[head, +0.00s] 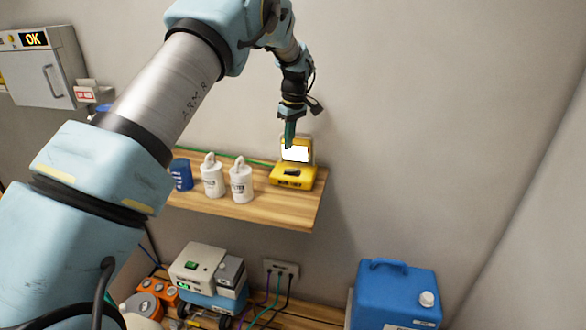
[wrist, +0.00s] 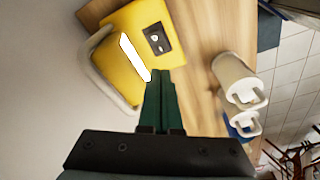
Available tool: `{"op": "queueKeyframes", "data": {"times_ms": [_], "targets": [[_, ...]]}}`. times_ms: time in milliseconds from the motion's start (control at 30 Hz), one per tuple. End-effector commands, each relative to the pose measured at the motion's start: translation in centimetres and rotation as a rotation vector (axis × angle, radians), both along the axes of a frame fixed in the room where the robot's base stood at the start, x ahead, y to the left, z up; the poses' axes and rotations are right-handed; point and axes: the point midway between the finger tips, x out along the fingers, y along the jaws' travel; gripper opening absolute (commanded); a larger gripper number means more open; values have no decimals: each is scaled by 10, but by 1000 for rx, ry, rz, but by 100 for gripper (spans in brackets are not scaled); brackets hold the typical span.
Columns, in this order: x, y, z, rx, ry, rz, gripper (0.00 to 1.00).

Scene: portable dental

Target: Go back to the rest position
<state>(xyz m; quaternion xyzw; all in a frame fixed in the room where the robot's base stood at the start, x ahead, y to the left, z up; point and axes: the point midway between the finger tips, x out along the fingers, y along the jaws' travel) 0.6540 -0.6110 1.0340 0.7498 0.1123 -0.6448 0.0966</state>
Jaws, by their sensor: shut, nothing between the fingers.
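My gripper (head: 290,146) is shut and empty, its green fingers pointing down. In the head view it hangs in front of the white screen of a yellow device (head: 292,178) near the right end of the wooden shelf (head: 285,212). In the wrist view the closed fingertips (wrist: 160,75) overlap the lower edge of the yellow device (wrist: 152,38). I cannot tell whether they touch it.
Two white canisters (head: 241,180) and a blue one (head: 181,174) stand on the shelf left of the device. A wall cabinet (head: 42,70) hangs at left. Below are a blue jug (head: 395,295) and boxed equipment (head: 198,268). The wall right of the shelf is clear.

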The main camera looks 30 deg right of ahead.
Motion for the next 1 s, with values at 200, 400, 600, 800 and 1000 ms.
{"op": "queueKeyframes", "data": {"times_ms": [200,400,600,800,1000], "targets": [[0,0,0,0,0,0,0],[5,17,4,-1,5,-4,0],[20,120,22,-15,28,-54,0],[-4,241,37,-31,37,-142,0],[-72,354,39,-35,29,-249,0]]}}
